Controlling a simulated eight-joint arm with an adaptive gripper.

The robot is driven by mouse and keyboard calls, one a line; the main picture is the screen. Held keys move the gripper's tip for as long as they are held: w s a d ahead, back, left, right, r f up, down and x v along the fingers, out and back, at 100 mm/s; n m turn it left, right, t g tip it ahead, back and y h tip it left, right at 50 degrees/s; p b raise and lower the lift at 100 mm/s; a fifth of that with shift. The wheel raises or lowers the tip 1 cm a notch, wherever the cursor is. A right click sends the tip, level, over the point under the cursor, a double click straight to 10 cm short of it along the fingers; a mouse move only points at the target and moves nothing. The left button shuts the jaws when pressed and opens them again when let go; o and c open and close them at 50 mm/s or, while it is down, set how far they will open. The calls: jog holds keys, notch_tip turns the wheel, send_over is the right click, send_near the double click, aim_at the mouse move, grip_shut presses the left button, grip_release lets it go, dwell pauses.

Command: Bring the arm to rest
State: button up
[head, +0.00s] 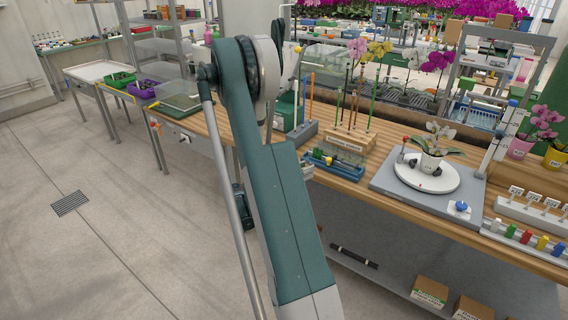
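My arm (278,215) rises from the bottom centre to a large joint (250,75) near the top. It stands in front of the wooden bench and hides part of it. A small dark part (241,205) shows just left of the arm, in front of the bench; I cannot tell what it is. I cannot make out my gripper or its fingers, so whether it holds anything does not show.
A potted white orchid (432,158) stands on a round white turntable (410,180) on the bench (385,150). Near it are a wooden rack of sticks (345,142) and a blue tray (335,165). Boxes (430,291) sit on the lower shelf. Floor at left (110,240) is clear.

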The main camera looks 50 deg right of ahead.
dwell(0.4)
jog(key=w+a+r+m+t+y, duration=0.2)
jog(key=w+a+r+t, duration=0.1)
jog(key=a, duration=0.5)
jog(key=w+a+r+m+t+y, duration=0.2)
jog(key=w+a+r+t, duration=0.15)
jog(key=a, duration=0.55)
jog(key=w+a+r+m+t+y, duration=0.1)
jog(key=w+a+r+t+y, duration=0.2)
jog(key=a, duration=0.5)
jog(key=s+a+r+m+t+y, duration=0.1)
jog(key=s+a+m+y, duration=0.1)
jog(key=a, duration=1)
jog(key=s+a+r+m+t+y, duration=0.2)
jog(key=s+a, duration=0.5)
jog(key=a, duration=0.6)
jog(key=s+a+r+m+t+y, duration=0.1)
jog(key=s+a+m+y, duration=0.3)
jog(key=a, duration=0.8)
jog(key=shift+s+a+r+t+y, duration=0.2)
jog(key=shift+s+a+t+y, duration=0.15)
jog(key=shift+y, duration=0.45)
